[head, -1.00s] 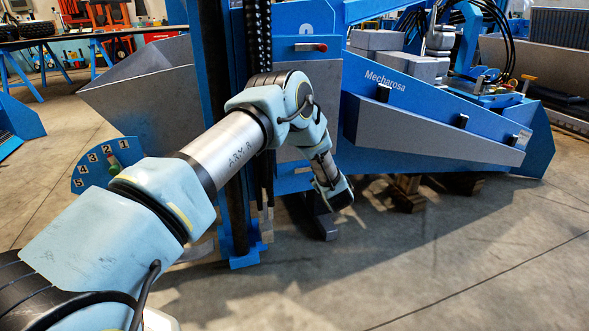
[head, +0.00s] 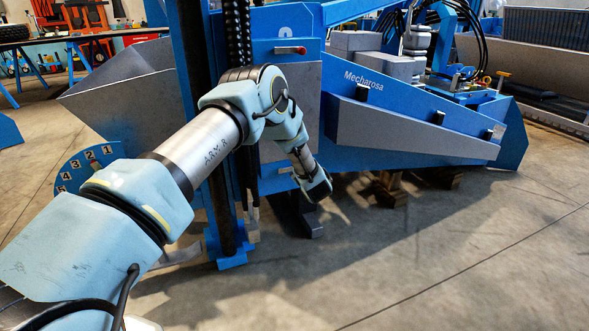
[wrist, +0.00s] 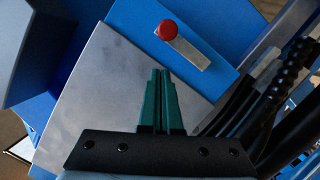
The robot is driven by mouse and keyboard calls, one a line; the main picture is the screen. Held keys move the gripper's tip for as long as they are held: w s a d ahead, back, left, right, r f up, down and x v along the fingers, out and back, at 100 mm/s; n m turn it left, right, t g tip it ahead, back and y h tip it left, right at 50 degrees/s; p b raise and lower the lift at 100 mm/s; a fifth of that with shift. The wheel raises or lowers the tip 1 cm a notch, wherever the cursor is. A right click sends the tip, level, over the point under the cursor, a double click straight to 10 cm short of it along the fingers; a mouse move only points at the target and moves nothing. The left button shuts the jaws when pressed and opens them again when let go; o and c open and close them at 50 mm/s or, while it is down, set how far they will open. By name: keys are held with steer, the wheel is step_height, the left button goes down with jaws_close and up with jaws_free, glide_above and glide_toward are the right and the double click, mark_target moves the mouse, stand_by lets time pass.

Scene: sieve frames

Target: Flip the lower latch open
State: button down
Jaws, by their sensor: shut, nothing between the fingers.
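In the wrist view a latch (wrist: 185,47) with a silver bar and a red knob lies on a blue plate (wrist: 128,18). From its place on the machine it appears to be the lower latch. My gripper (wrist: 160,72) has green fingers pressed together and empty. Their tips are over the grey panel, below the latch in the picture and apart from it there. An upper latch (head: 290,50) with a red end shows above.
The blue Mecharosa machine (head: 400,105) fills the far side. A grey panel (wrist: 100,85) lies beside the blue plate, and black hoses (wrist: 265,105) run close by on the right of the wrist view. Bare concrete floor (head: 400,265) is open in front.

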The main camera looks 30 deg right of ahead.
steer(key=p+v, duration=0.1)
steer(key=v, duration=0.9)
steer(key=shift+r, duration=0.45)
steer(key=shift+a, duration=0.1)
